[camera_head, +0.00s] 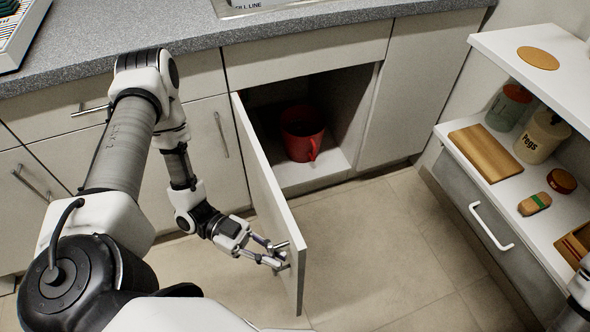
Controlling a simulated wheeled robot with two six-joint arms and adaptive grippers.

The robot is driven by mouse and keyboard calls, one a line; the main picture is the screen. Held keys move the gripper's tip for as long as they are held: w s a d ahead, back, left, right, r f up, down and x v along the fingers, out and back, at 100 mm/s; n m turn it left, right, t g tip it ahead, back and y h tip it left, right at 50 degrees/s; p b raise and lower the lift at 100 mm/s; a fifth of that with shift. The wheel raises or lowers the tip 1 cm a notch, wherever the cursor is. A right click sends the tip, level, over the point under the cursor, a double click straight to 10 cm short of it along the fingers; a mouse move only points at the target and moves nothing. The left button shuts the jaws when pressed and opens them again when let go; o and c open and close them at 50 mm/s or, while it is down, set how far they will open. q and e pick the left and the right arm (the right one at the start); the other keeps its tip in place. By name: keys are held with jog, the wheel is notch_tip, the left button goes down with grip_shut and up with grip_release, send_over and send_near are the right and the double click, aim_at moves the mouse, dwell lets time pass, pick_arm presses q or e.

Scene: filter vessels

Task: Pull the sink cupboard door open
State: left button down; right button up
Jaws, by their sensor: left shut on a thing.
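The sink cupboard door (266,187) stands swung well out from the cabinet, hinged on the left of its opening. The open cupboard (348,110) shows its inside, with a red bucket-like vessel (302,133) with a handle on its floor. My left gripper (284,256) is at the door's free edge, low in the view, shut on the door handle (281,246). The fingers partly hide the handle. Of my right arm only a pale piece shows at the lower right edge; its gripper is not in view.
A grey worktop (190,32) runs above the cupboards, with a sink edge at the top. At the right a white shelf unit (447,135) holds jars, a wooden board (485,152) and small items. The tiled floor (385,240) between is clear.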

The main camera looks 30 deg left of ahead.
pick_arm(q)
jog(key=shift+s+a, duration=0.3)
jog(key=shift+f, duration=0.1)
jog(key=c, duration=1.5)
grip_release()
jog(key=a, duration=1.2)
jog(key=shift+s, duration=0.45)
